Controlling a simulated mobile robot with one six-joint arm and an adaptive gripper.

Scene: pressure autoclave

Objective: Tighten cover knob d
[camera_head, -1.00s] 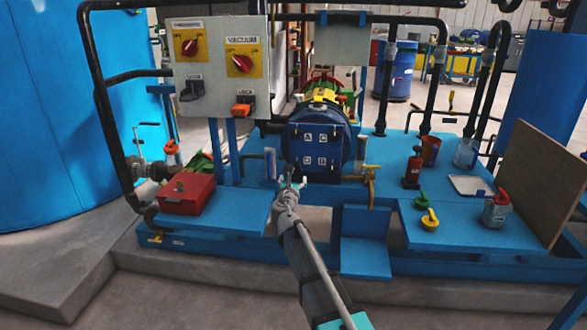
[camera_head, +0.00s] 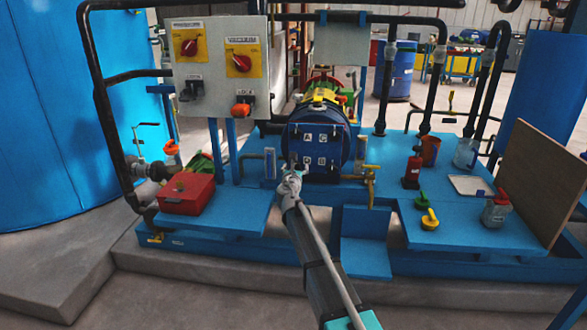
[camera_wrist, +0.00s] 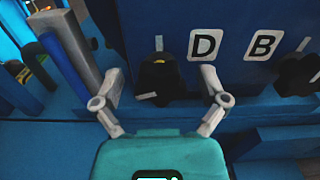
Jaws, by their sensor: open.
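The blue square cover (camera_head: 320,146) closes the front of the blue autoclave vessel, with white letter plates on its face. In the wrist view the D plate (camera_wrist: 203,45) and B plate (camera_wrist: 263,44) show on the blue cover face. A dark knob, cover knob d (camera_wrist: 162,76), sits left of the D plate. My gripper (camera_wrist: 162,84) is open, with one grey finger on each side of that knob. I see no finger touching it, and the depth is hard to judge. In the head view my gripper (camera_head: 294,170) is at the cover's lower left corner and hides the knob.
Another dark knob (camera_wrist: 298,74) sits right of the B plate. A grey post (camera_wrist: 62,48) stands close to my left finger.

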